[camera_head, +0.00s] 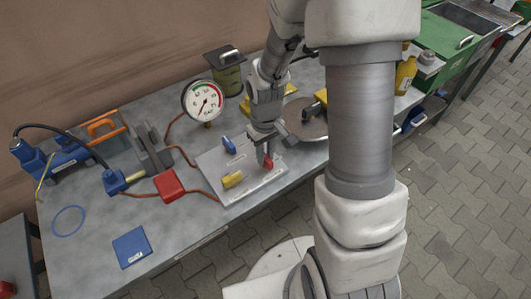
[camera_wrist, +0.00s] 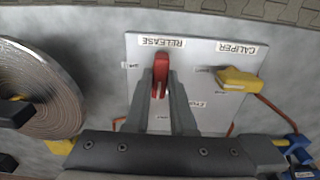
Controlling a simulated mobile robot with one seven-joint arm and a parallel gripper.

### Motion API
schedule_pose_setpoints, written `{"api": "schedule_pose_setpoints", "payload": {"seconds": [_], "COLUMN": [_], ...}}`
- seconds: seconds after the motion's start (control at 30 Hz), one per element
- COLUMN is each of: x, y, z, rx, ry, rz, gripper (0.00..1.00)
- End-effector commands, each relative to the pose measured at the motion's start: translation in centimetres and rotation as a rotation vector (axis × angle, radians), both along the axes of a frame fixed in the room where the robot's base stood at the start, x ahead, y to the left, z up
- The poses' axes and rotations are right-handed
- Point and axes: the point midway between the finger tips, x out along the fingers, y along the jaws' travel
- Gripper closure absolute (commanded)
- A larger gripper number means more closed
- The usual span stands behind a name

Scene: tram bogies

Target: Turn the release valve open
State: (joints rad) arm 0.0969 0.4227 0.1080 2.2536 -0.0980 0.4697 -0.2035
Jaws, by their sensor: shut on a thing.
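The release valve's red handle (camera_head: 268,162) stands at the front right of a white valve panel (camera_head: 255,184) on the bench. In the wrist view the red handle (camera_wrist: 161,70) lies below the upside-down RELEASE label, pointing toward my gripper. My gripper (camera_wrist: 160,92) is shut on the red handle, with a finger on each side of its near end. In the head view my gripper (camera_head: 266,152) reaches down to the handle from above. Small tags beside the handle are too small to read. The handle's near end is partly hidden between the fingers.
A yellow handle (camera_head: 232,180) by the CALIPER label and a blue handle (camera_head: 228,144) share the panel. A pressure gauge (camera_head: 203,101) stands behind it. A red block (camera_head: 169,186) on the hose is to the left. A ribbed disc (camera_wrist: 40,88) lies beside the panel.

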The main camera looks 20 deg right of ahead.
Motion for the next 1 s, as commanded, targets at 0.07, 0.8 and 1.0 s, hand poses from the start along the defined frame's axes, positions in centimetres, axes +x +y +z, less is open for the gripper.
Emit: {"api": "schedule_pose_setpoints", "payload": {"seconds": [0.07,0.8,1.0], "x": [0.09,0.07,0.03], "y": [-0.02,0.01,0.01], "z": [0.11,0.05,0.02], "rx": [0.000,0.000,0.000], "ry": [-0.002,-0.002,-0.001], "rz": [0.016,0.038,0.037], "gripper": [1.00,0.47,0.47]}}
